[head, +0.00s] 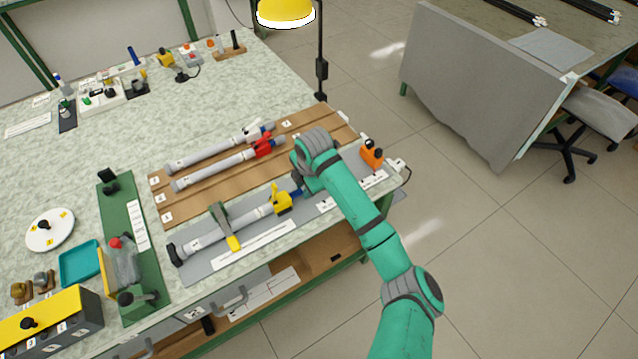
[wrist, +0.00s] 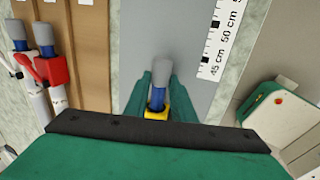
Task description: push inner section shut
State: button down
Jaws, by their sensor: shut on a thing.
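A grey telescopic rod (head: 255,215) lies in the grey fixture (head: 190,270) at the table's front edge. A yellow lever clamp (head: 281,201) sits near its right end. Its inner section, blue with a grey end, shows in the wrist view (wrist: 160,73) sticking out past the yellow collar (wrist: 156,114). My gripper (head: 299,184) is at this end of the rod. In the wrist view its green fingers (wrist: 160,96) are shut on the inner section, one on each side. The grey end reaches out beyond the fingers. My gripper hides part of the inner section in the head view.
A green clamp with a yellow handle (head: 225,226) crosses the rod. Two more rods, one with a white lever (head: 253,133) and one with a red lever (head: 266,146), lie on the brown board (head: 330,121) behind. A ruler strip (wrist: 221,38) lies beside the rod. An orange block (head: 371,154) stands right.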

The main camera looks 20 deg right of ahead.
jog(key=shift+s+a, duration=0.2)
jog(key=shift+a, duration=1.05)
jog(key=c, duration=1.5)
grip_release()
jog(key=shift+s+d+r, duration=0.1)
jog(key=shift+r, duration=0.45)
jog(key=v, duration=0.9)
jog(key=shift+s+r, duration=0.1)
jog(key=shift+r, duration=0.25)
